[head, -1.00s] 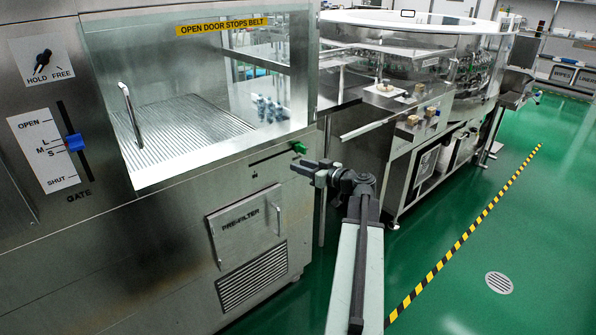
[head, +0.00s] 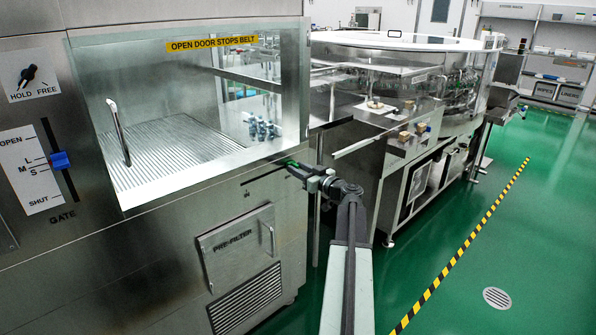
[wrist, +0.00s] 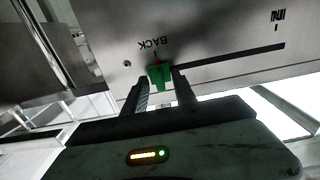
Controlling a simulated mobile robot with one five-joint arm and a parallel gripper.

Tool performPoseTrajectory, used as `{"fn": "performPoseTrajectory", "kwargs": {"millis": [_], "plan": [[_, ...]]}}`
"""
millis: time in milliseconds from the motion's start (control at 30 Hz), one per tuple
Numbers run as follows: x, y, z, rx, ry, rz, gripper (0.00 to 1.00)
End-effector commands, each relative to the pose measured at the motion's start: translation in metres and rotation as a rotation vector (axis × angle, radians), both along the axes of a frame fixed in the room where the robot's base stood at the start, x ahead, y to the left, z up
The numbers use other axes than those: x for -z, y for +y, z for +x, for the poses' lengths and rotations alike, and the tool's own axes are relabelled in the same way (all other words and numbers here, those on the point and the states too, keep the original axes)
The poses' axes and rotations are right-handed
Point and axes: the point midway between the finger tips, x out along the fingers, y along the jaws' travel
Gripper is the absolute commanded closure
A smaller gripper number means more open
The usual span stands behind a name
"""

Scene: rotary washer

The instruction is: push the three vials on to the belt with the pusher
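The small blue-grey vials (head: 262,129) stand close together behind the glass, on the smooth plate to the right of the ridged belt (head: 165,155); they overlap, so I cannot count them. The pusher's green knob (wrist: 160,76) sits at the BACK end of its slot, and IN is marked at the other end. My gripper (wrist: 161,88) has one finger on each side of the knob, apparently with small gaps. In the head view my gripper (head: 297,168) is at the slot's right end and largely hides the knob.
A blue gate slider (head: 60,160) sits between L and S on its scale, left of the window. A HOLD/FREE switch (head: 28,77) is above it. The rotary washer (head: 400,85) stands to the right, with green floor in front.

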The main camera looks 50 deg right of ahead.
Motion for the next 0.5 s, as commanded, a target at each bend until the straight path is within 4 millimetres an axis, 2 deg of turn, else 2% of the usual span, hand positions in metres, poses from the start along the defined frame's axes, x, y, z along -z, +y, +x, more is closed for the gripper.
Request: {"fn": "performPoseTrajectory", "kwargs": {"millis": [100,133,233,500], "plan": [[0.0,-0.0001,-0.0005,0.0,0.0,0.0,0.67],[0.0,-0.0001,-0.0005,0.0,0.0,0.0,0.73],[0.0001,-0.0002,-0.0007,0.0,0.0,0.0,1.0],[0.0001,-0.0004,-0.0011,0.001,0.0,0.0,1.0]]}}
